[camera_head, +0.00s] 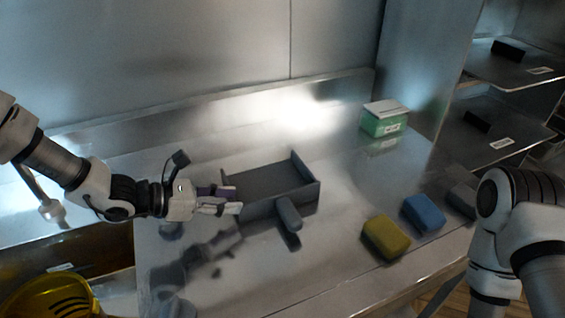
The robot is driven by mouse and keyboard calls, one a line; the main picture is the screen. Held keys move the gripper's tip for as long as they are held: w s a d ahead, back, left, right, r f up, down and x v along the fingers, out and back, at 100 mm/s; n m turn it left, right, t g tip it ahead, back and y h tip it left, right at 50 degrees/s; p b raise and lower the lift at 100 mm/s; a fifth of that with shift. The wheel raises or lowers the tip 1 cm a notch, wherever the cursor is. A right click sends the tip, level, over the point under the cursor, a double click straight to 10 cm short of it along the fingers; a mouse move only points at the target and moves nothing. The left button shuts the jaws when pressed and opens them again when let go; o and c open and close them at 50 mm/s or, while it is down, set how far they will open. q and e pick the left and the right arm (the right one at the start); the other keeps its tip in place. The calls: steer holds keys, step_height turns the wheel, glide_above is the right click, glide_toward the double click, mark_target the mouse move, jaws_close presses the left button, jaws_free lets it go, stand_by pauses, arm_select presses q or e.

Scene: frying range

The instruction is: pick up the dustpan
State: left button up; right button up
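A dark grey dustpan (265,184) lies on the steel counter, its short handle (289,214) pointing toward the front. My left gripper (238,200) comes in from the left and is at the dustpan's left end, with its fingertips close to the pan's left edge. Whether the fingers touch the pan, and how far apart they are, I cannot tell. A small purple part shows at the fingers. My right arm stands at the right edge of the view, and its gripper is out of view.
A yellow sponge (386,237), a blue sponge (423,213) and a grey block (462,199) sit on the counter (335,255) at right. A green and white box (384,120) stands behind them. Steel shelves (510,70) rise at right. A yellow bucket (45,298) is at lower left.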

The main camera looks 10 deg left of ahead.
mark_target(260, 202)
arm_select(q)
steer(key=shift+w+d, duration=0.1)
steer(key=shift+w, duration=0.4)
steer(key=shift+s+d, duration=0.2)
steer(key=shift+d, duration=0.3)
steer(key=shift+s+d, duration=0.15)
steer(key=shift+d, duration=0.35)
steer(key=shift+s+d, duration=0.2)
steer(key=shift+d, duration=0.1)
steer(key=p+x, duration=0.1)
steer(key=x, duration=0.4)
steer(key=shift+w+f, duration=0.2)
steer(key=shift+d, duration=0.1)
steer(key=shift+s, duration=0.15)
steer(key=shift+c, duration=1)
jaws_close()
